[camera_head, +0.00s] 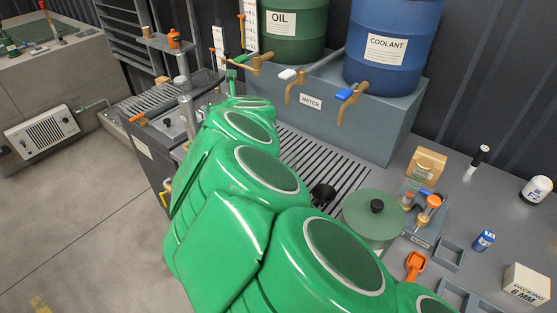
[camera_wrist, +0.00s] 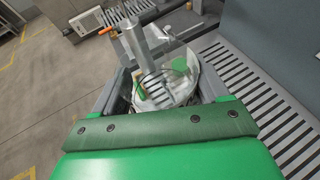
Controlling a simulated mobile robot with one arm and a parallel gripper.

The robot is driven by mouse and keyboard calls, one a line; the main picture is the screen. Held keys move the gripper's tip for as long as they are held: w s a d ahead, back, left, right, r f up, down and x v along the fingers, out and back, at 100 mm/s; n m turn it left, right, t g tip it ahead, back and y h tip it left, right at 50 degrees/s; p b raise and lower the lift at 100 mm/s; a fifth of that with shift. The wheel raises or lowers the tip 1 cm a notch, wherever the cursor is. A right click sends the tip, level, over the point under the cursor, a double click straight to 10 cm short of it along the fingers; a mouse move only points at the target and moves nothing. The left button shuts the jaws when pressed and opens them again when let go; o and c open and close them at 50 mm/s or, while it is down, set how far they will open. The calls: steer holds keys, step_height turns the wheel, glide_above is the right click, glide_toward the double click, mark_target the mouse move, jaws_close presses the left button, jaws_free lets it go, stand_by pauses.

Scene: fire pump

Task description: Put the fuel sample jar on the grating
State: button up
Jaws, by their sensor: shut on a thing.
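In the wrist view, my gripper (camera_wrist: 162,82) has its two grey fingers on either side of a clear, rounded vessel, which looks like the fuel sample jar (camera_wrist: 184,92). Its outline is hard to separate from the metal behind it, and a green patch shows in or through it. A long slatted grating (camera_wrist: 262,92) lies to the right of the jar, in front of the tank stand; it also shows in the head view (camera_head: 318,160). Another slatted surface (camera_head: 160,97) is at the far left. In the head view my green arm hides the fingers and jar.
A metal post (camera_head: 184,98) stands close beyond my gripper. Brass taps (camera_head: 352,100) jut out over the grating from the tank stand (camera_head: 395,125). A green lidded pot (camera_head: 370,225) and small parts crowd the bench at right.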

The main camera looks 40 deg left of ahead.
steer(key=w+d+f+m+t+h, duration=0.1)
steer(key=w+d+f+m+t, duration=0.1)
steer(key=w+d+f, duration=0.6)
steer(key=w+d+f+m+t+h, duration=0.2)
steer(key=w+d+f, duration=0.2)
steer(key=w+d, duration=0.75)
steer(key=shift+w+a+f, duration=0.1)
steer(key=shift+w+f, duration=0.05)
steer(key=shift+f, duration=2.1)
steer(key=shift+f, duration=0.15)
steer(key=o, duration=1.1)
steer(key=shift+o, duration=0.2)
